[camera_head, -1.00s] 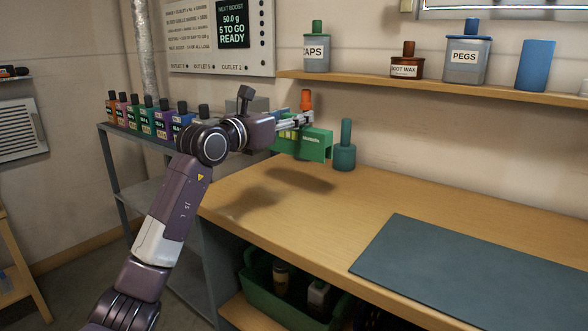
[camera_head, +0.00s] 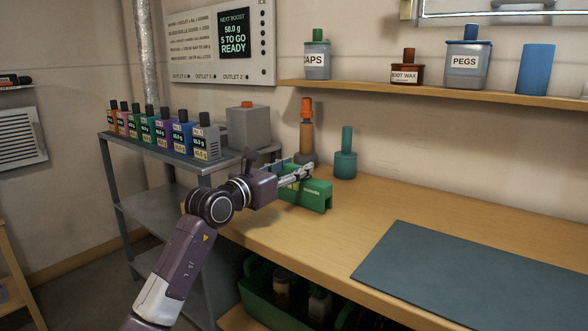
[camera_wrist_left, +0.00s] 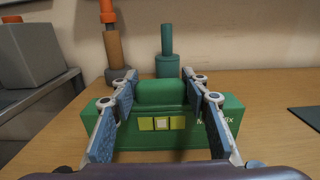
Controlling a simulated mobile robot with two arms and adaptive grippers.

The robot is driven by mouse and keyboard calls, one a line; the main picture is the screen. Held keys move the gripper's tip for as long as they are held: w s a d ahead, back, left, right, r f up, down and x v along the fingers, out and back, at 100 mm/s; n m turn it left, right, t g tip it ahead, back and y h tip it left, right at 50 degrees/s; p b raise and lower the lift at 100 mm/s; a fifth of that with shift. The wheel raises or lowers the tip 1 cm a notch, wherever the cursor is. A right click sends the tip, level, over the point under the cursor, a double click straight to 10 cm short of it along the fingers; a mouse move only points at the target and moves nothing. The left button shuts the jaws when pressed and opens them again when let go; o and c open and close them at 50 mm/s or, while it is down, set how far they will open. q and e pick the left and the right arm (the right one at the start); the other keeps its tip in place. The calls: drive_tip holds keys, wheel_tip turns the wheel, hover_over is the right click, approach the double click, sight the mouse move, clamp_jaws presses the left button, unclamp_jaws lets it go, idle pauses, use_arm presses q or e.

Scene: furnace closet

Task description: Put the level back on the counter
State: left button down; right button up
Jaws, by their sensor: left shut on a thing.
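The green level (camera_head: 313,195) is low at the left part of the wooden counter (camera_head: 390,208), near its back. It looks upright and level. I cannot tell for sure whether its base touches the counter. My right gripper is not in view.
A teal bottle (camera_head: 346,158) and an orange-topped brown bottle (camera_head: 306,132) stand just behind the level. A dark mat (camera_head: 455,275) lies at the right. A grey box (camera_head: 250,128) and several coloured bottles stand on the metal shelf at left. Bare counter lies between level and mat.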

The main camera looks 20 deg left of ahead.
use_arm(q)
drive_tip(key=c, duration=1.1)
unclamp_jaws()
drive_tip(key=shift+f, duration=0.1)
drive_tip(key=v, duration=1.2)
